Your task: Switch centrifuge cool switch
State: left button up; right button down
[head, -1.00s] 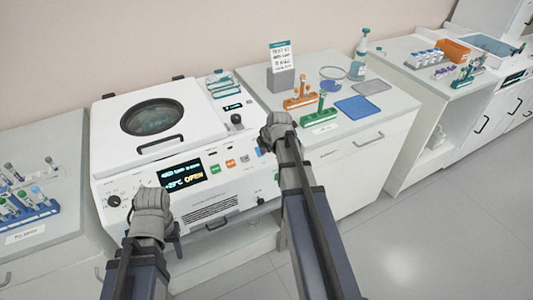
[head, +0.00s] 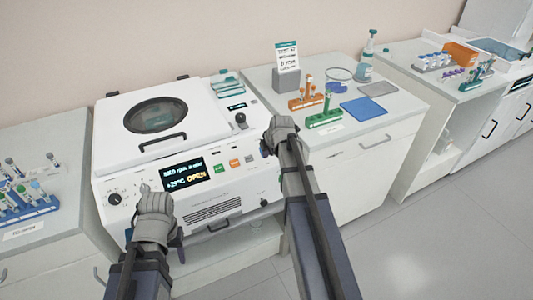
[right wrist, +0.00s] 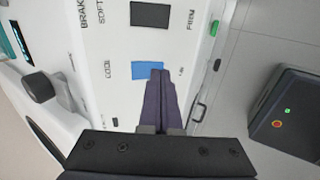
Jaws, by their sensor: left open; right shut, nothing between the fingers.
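The white centrifuge (head: 215,185) stands on the bench at centre left, with a round-windowed lid (head: 155,115) and a lit display (head: 185,174) reading OPEN. The blue rocker switch (right wrist: 141,69) beside the COOL label is on its front panel in the right wrist view. My right gripper (right wrist: 157,74) is shut and empty, its fingertips over the lower right part of this switch. I cannot tell whether they touch it. In the head view my right gripper (head: 268,150) is at the panel's right end. My left gripper (head: 174,238) is open in front of the panel's left part.
A black BRAKE switch (right wrist: 150,14) marked SOFT and FIRM is near the blue one. A dark knob (right wrist: 38,87) stands out from the centrifuge. Tube racks (head: 324,119) and a blue mat (head: 364,108) lie on the right bench. Another rack (head: 30,205) is at left.

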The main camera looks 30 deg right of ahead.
pick_arm(q)
jog(key=shift+r, duration=0.15)
pick_arm(e)
jog(key=shift+r, duration=0.1)
pick_arm(q)
jog(key=shift+r+p, duration=0.7)
jog(key=shift+p, duration=0.1)
pick_arm(e)
jog(key=shift+r, duration=0.7)
